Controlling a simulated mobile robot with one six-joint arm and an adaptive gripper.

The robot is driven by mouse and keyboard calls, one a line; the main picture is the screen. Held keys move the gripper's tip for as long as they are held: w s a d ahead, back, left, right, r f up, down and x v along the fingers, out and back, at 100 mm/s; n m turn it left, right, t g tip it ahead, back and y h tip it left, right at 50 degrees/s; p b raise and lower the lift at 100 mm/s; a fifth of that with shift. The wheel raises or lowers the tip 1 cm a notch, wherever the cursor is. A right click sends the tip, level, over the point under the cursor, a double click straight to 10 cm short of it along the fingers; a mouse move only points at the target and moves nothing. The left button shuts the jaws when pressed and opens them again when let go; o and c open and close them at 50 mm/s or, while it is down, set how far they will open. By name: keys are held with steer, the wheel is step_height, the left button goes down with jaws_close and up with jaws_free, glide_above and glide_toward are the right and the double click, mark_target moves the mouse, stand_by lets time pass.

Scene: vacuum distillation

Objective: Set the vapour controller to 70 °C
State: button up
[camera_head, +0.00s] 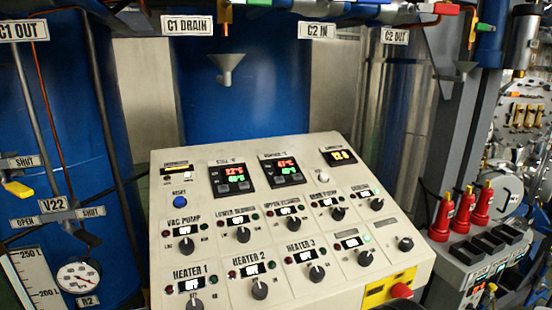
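The sloped cream control panel (215,285) fills the lower middle of the view. Two black digital controllers sit near its top. The left controller (231,178) and the right controller (285,169) each show a red number above a green number, with small buttons below. The small labels above them are too blurred to read surely, so I cannot tell for certain which is the vapour controller. The right one's red reading looks like 47; its green one is unclear. My gripper is not in view.
Rows of black knobs such as the heater 2 knob (260,289) lie below the controllers. A blue button (179,202) is at the left and a red button (401,291) at the lower right. A funnel (226,68) hangs behind the panel.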

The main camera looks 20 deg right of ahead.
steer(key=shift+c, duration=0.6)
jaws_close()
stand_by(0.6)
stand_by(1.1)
